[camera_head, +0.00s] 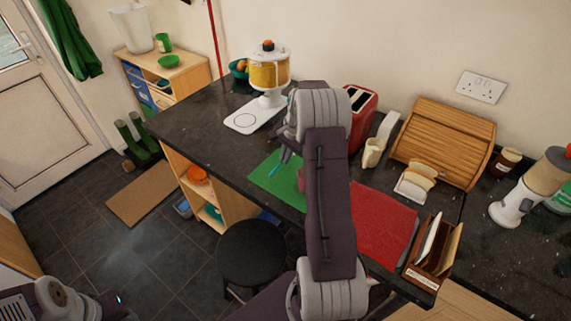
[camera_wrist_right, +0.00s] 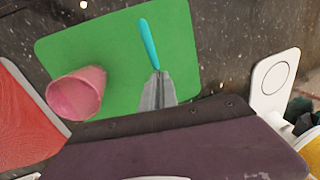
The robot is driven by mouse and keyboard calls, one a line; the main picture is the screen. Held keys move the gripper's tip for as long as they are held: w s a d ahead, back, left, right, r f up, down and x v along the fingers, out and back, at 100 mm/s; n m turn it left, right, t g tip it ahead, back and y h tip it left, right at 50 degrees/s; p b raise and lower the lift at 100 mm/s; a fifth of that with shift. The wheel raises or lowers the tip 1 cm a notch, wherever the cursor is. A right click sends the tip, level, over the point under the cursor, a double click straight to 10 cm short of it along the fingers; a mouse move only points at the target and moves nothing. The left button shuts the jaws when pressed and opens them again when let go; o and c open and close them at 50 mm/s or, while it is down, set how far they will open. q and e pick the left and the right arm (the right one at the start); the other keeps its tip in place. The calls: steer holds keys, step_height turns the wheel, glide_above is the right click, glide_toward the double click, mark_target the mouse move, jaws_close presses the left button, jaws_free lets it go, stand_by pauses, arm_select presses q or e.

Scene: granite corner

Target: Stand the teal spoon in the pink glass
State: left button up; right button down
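The teal spoon (camera_wrist_right: 149,43) is a slim rod in the right wrist view, with one end between the grey fingertips of my right gripper (camera_wrist_right: 157,76). The fingers look closed on that end. In the head view the spoon (camera_head: 273,170) slants down from my right gripper (camera_head: 283,157), over the green mat; any gap below it is unclear. The pink glass (camera_wrist_right: 76,94) stands on the mat, open mouth showing, apart from the spoon. My right arm hides part of the glass (camera_head: 301,181) in the head view. My left gripper's fingers do not show.
The green mat (camera_head: 262,180) lies near the dark counter's front edge. A red mat (camera_head: 385,228) lies to its right. A white-based dispenser (camera_head: 268,75), a red toaster (camera_head: 362,118), a cream jug (camera_head: 372,153), a toast rack (camera_head: 414,186) and a letter rack (camera_head: 428,263) stand around.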

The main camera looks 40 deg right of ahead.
mark_target(284, 171)
steer(key=shift+s+x, duration=0.2)
steer(key=shift+x, duration=0.75)
steer(key=shift+s+x, duration=0.2)
steer(key=shift+x, duration=0.75)
steer(key=shift+d+f, duration=0.1)
steer(key=shift+d, duration=0.05)
steer(key=shift+s+f, duration=0.1)
steer(key=shift+f, duration=0.05)
steer(key=c, duration=1.6)
jaws_free()
steer(key=shift+c, duration=0.2)
steer(key=a+v, duration=0.1)
steer(key=v, duration=1.1)
steer(key=s+a+f+n, duration=0.1)
steer(key=s+a+n, duration=0.25)
steer(key=a, duration=0.45)
steer(key=s+a+f+n, duration=0.2)
steer(key=a+n, duration=0.2)
steer(key=a, duration=0.3)
steer(key=s+a+f+n+g, duration=0.1)
steer(key=s+a+f+n, duration=0.1)
steer(key=s+a+n, duration=0.5)
steer(key=s+a, duration=0.1)
steer(key=s, duration=0.2)
steer(key=shift+s+a+f+n+h, duration=0.3)
steer(key=shift+s+a+f+n, duration=0.05)
steer(key=shift+f, duration=0.05)
